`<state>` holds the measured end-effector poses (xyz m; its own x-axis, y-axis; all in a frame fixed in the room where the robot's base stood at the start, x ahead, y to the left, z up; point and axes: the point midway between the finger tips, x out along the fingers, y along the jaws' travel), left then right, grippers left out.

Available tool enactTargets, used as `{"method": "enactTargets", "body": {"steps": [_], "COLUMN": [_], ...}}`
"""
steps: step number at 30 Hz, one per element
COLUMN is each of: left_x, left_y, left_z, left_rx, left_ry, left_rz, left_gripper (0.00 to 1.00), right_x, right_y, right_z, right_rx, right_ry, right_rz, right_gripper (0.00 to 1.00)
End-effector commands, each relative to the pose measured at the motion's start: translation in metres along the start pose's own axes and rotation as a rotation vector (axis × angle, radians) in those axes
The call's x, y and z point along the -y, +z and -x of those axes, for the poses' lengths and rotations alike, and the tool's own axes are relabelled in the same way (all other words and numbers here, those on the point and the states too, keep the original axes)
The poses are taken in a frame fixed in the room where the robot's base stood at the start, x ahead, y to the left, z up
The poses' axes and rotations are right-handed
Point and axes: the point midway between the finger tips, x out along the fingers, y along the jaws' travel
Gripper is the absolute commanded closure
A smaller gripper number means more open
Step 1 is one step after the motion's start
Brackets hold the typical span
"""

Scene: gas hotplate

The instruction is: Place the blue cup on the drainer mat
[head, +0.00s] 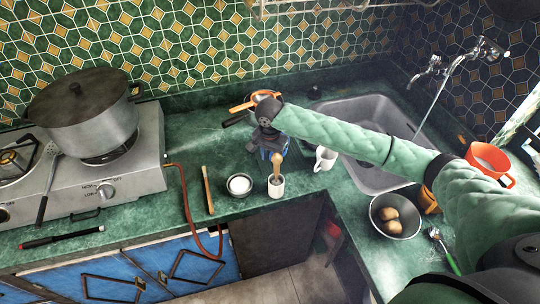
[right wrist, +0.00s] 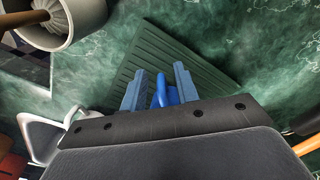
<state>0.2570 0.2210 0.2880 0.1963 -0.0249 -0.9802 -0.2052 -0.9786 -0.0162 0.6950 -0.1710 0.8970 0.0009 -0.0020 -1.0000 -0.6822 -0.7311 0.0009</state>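The blue cup (right wrist: 163,93) shows in the right wrist view as a bright blue piece between the two fingers; most of it is hidden behind my gripper. My right gripper (right wrist: 160,88) is shut on it. The drainer mat (right wrist: 172,50), dark green and ridged, lies on the counter just beyond and beneath the fingertips. Whether the cup touches the mat cannot be told. In the head view my right gripper (head: 270,148) is low over the counter, left of the sink, with blue showing at it. My left gripper is not in view.
A white mug (head: 325,158) stands just right of the gripper. An orange-handled pan (head: 262,100) is behind. The sink (head: 372,125) lies right; the stove with a pot (head: 88,115) is left.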

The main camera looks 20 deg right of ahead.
Motion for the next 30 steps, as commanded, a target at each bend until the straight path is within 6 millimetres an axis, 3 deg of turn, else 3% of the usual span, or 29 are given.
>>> {"method": "enactTargets", "body": {"steps": [6,8,21,30], "left_x": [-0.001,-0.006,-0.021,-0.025], "left_y": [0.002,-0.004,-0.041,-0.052], "left_z": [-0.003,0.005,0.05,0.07], "left_rx": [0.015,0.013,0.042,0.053], "left_ry": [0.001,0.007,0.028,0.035], "left_rz": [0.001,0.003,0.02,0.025], "left_gripper": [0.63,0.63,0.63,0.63], "right_x": [0.0,0.001,0.001,0.0], "right_y": [0.0,0.0,0.0,0.0], "right_z": [0.006,0.012,0.09,0.12], "right_rx": [0.0,0.0,-0.001,0.0], "right_ry": [-0.001,-0.003,-0.003,0.0], "right_rz": [0.0,0.0,0.0,0.0], "right_gripper": [0.69,0.69,0.69,0.69]}}
